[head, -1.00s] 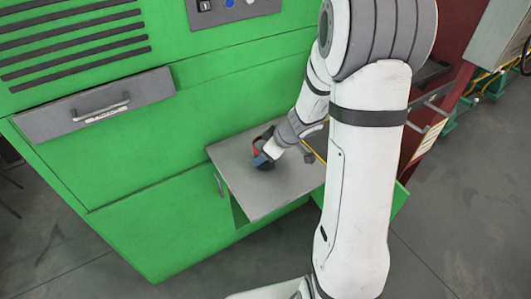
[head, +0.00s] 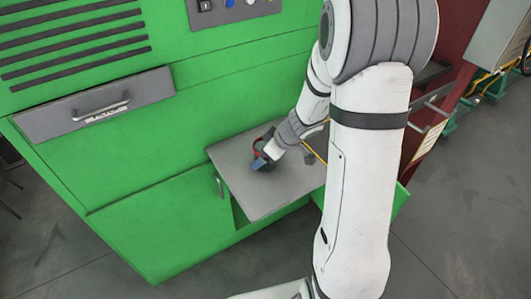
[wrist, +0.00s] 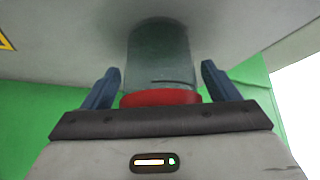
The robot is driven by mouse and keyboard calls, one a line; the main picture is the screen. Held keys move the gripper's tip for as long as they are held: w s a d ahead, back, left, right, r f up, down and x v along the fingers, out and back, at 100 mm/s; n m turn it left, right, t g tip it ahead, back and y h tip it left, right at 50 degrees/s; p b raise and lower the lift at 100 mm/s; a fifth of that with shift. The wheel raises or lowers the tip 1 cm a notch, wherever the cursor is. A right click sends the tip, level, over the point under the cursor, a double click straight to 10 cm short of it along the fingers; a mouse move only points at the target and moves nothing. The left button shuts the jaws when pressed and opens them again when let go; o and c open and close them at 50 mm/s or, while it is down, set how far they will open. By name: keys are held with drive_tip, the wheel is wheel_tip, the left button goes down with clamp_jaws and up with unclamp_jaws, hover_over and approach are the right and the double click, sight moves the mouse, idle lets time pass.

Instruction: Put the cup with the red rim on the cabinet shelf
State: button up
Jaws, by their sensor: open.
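The cup with the red rim (wrist: 160,58) is a grey cup, seen between my gripper's fingers in the wrist view. Its red rim is near my palm and its other end is against the grey shelf (wrist: 60,35). My gripper (wrist: 162,72) is open, with one blue finger on each side of the cup and visible gaps between.
The green cabinet (head: 140,220) stands behind and left of the shelf, with a grey drawer (head: 95,105) and a handle (head: 219,187). The left and front parts of the shelf are bare. A red frame (head: 440,125) is at the right.

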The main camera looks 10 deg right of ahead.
drive_tip(key=shift+r+p, duration=0.3)
drive_tip(key=v, duration=1.2)
drive_tip(key=s+a+r+m+h, duration=0.1)
drive_tip(key=s+r+m, duration=0.1)
drive_tip(key=s, duration=0.3)
drive_tip(key=s+a+r+m+g+h, duration=0.1)
drive_tip(key=s+r+m+h, duration=0.1)
drive_tip(key=s+m, duration=0.2)
drive_tip(key=s+a+r+m+g+h, duration=0.1)
drive_tip(key=s+a+m, duration=0.1)
drive_tip(key=s, duration=0.6)
drive_tip(key=shift+r+m+h, duration=0.3)
drive_tip(key=shift+r+m, duration=0.1)
drive_tip(key=shift+m, duration=0.2)
drive_tip(key=shift+a, duration=0.1)
